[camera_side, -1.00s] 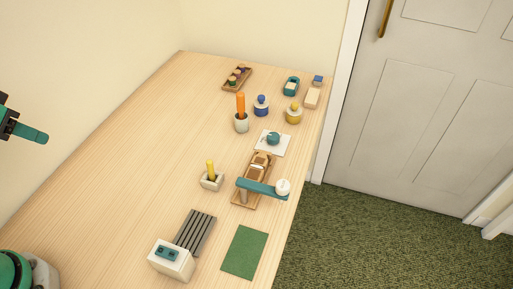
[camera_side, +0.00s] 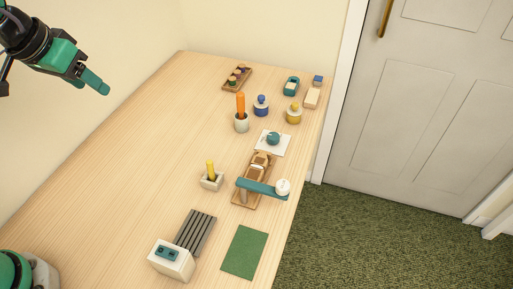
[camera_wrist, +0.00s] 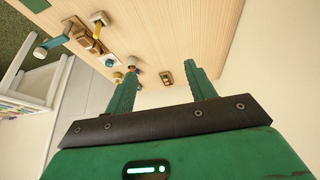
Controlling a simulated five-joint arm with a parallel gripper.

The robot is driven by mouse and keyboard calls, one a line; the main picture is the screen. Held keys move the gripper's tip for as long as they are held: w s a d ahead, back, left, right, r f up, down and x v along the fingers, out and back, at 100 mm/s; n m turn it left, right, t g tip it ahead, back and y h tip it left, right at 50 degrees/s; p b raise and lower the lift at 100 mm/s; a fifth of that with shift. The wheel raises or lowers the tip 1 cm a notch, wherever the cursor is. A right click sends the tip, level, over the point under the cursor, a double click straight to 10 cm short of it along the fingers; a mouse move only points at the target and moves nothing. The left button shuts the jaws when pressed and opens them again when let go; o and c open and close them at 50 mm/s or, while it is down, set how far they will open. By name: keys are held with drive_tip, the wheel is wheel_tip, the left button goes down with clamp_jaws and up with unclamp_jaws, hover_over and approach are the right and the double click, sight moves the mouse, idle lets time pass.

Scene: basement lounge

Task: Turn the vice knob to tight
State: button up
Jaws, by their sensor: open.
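A round teal knob (camera_side: 272,138) sits on a square white plate (camera_side: 263,150) towards the right edge of the table; it looks like the vice knob, but its markings are too small to read. In the wrist view the white plate (camera_wrist: 108,62) is small, left of my fingers. My gripper (camera_side: 103,88) is at the upper left in the side view, raised and well away from the knob. In the wrist view my gripper (camera_wrist: 161,72) has its two green fingers spread wide with nothing held between them.
A wooden stand with a teal bar (camera_side: 262,187) and white ball is just in front of the plate. An orange stick in a pot (camera_side: 241,122), a blue jar (camera_side: 261,107) and a yellow jar (camera_side: 294,115) stand behind. The table's left half (camera_side: 130,150) is clear.

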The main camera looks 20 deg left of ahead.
drive_tip(key=w+d+f, duration=0.2)
drive_tip(key=w+d, duration=0.5)
drive_tip(key=w, duration=0.2)
drive_tip(key=m+g+h, duration=0.1)
drive_tip(key=m+g, duration=0.1)
approach(273, 136)
drive_tip(key=shift+s+d+f, duration=0.1)
drive_tip(key=shift+s+f, duration=0.1)
drive_tip(key=shift+f, duration=0.1)
drive_tip(key=shift+w+x, duration=0.15)
drive_tip(key=shift+x, duration=1.8)
drive_tip(key=shift+w+x, duration=0.15)
drive_tip(key=shift+x, duration=1.8)
